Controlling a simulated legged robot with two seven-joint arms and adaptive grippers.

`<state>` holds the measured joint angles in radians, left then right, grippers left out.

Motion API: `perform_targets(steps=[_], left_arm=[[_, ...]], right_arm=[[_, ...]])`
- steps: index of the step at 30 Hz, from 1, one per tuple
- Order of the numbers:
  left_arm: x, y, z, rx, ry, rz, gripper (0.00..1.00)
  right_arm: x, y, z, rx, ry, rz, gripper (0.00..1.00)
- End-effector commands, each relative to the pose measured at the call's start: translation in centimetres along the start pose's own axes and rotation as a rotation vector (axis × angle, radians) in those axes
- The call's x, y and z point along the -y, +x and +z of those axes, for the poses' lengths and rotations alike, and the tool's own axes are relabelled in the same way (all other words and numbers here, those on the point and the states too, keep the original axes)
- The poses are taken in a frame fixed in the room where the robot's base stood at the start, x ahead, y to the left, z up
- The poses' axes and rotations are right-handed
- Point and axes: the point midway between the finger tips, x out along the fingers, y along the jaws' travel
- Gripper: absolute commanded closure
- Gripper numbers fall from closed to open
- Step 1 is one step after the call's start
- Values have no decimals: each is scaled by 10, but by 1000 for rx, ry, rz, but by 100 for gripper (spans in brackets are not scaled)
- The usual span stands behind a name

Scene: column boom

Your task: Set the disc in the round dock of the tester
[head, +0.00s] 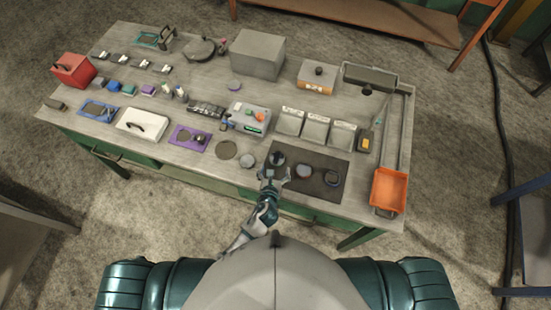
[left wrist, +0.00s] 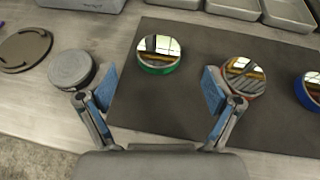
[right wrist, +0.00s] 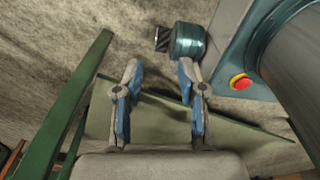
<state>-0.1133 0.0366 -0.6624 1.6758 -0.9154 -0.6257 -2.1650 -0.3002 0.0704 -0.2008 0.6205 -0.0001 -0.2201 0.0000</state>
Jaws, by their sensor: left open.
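Three mirror-topped discs lie in a row on a dark mat (head: 318,191): one green-rimmed (left wrist: 160,54), one red-rimmed (left wrist: 243,77) and one blue-rimmed (left wrist: 312,90). I cannot tell which is the task's disc. My left gripper (left wrist: 157,95) is open and empty at the mat's near left edge, with the green-rimmed disc ahead between its fingers but apart from them. The head view shows this gripper (head: 273,176) too. A grey device (head: 250,117) with coloured parts stands behind the mat; whether it is the tester is unclear. My right gripper (right wrist: 160,105) is open and empty, away from the table top.
A grey puck (left wrist: 71,69) and a flat round plate (left wrist: 24,48) lie left of the mat. Grey trays (head: 315,132) stand behind it. An orange bin (head: 389,190) is at the right. In the right wrist view a green beam (right wrist: 75,100) runs beside my right gripper.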

Motion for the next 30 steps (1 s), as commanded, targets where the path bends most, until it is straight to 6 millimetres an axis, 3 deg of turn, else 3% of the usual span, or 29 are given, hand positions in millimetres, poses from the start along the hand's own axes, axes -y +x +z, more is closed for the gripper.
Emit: perform_targets(steps=[5,13,21,23,30], left_arm=[[-1,14,-1,-1,0,0,10],[-7,53,-3,0,-2,-1,10],[-9,57,-4,-1,-3,-1,10],[-8,57,-4,-1,-3,-1,20],[-7,57,-4,-1,-2,-1,80]], right_arm=[[2,0,-1,-2,-2,-3,60],[-10,4,2,2,-4,12,60],[-16,4,3,3,-4,18,60],[-15,4,3,3,-4,18,60],[-5,4,1,1,0,6,60]])
